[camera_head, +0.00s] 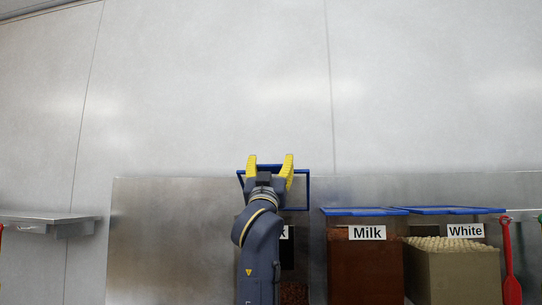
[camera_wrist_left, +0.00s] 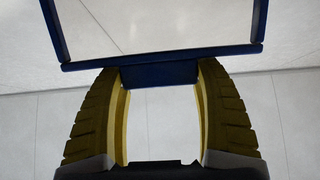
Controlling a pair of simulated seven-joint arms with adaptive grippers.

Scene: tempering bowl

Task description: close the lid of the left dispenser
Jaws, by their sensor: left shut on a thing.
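The left dispenser (camera_head: 288,255) is mostly hidden behind my left arm; only the end of its label, a "k", shows. Its lid (camera_head: 307,190), a clear panel in a blue frame, stands raised above the box. The lid also fills the top of the left wrist view (camera_wrist_left: 160,58). My left gripper (camera_head: 270,162) has yellow fingers and is at the lid. In the left wrist view its fingers (camera_wrist_left: 160,72) are on either side of a blue tab on the frame's edge, shut on the lid. My right gripper is not in view.
The Milk dispenser (camera_head: 365,265) and the White dispenser (camera_head: 455,275) stand to the right, their blue lids lying flat on top. A red spatula (camera_head: 511,285) hangs at the far right. A metal shelf (camera_head: 45,220) is at the left. The wall above is clear.

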